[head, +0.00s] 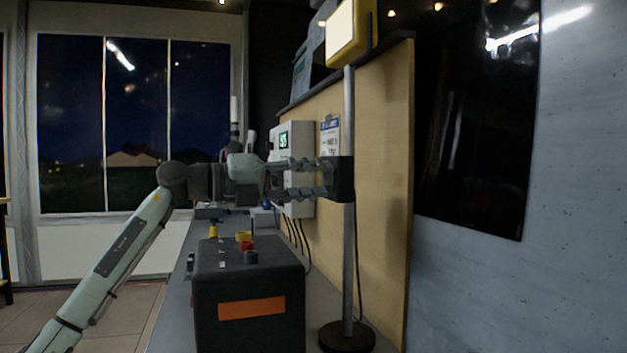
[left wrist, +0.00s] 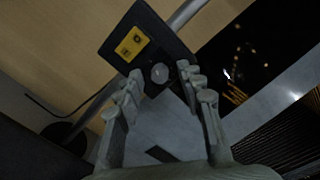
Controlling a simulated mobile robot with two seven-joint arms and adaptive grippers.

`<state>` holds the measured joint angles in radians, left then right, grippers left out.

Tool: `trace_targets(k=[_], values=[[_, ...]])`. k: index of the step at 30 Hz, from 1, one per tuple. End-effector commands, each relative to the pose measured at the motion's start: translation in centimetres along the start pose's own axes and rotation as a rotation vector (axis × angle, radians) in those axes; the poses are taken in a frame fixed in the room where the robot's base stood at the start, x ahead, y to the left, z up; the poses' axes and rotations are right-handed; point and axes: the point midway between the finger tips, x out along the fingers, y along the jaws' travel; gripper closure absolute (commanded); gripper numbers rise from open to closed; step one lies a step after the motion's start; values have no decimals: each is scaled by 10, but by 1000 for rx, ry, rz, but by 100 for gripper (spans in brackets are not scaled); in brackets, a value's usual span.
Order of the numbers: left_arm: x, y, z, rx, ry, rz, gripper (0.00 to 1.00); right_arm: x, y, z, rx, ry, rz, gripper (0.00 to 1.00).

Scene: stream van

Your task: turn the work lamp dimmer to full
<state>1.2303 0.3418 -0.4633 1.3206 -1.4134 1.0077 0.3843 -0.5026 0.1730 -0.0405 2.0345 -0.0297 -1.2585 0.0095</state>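The work lamp has a lit yellow head (head: 349,32) on a grey pole (head: 348,110) with a round dark base (head: 347,337). A black dimmer box (head: 344,180) is fixed to the pole. In the left wrist view the dimmer box (left wrist: 110,48) carries a yellow label (left wrist: 132,43) and a round grey knob (left wrist: 160,73). My left gripper (head: 328,179) is at the box's face. Its fingers stand apart on either side of the knob in the left wrist view (left wrist: 159,76), with gaps visible. Whether the tips touch the box is unclear. My right gripper is out of view.
A large black case (head: 250,290) with an orange label stands on the bench (head: 170,315), below my left gripper. A wooden panel (head: 385,180) rises behind the pole. A white box with a green display (head: 295,140) is mounted beyond the gripper. Cables hang below it.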

Motion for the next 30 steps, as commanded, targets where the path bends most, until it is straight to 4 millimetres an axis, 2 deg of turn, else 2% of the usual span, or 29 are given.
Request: trace_targets(k=[1,9,20,24,30], values=[[0,0,0,0,0,0,68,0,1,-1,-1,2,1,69],[0,0,0,0,0,0,100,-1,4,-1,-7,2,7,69],[-1,1,0,29,-1,-1,100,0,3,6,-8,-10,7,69],[-1,1,0,89,-2,-4,100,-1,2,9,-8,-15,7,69],[-1,2,-1,235,-6,-10,100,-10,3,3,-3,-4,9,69]])
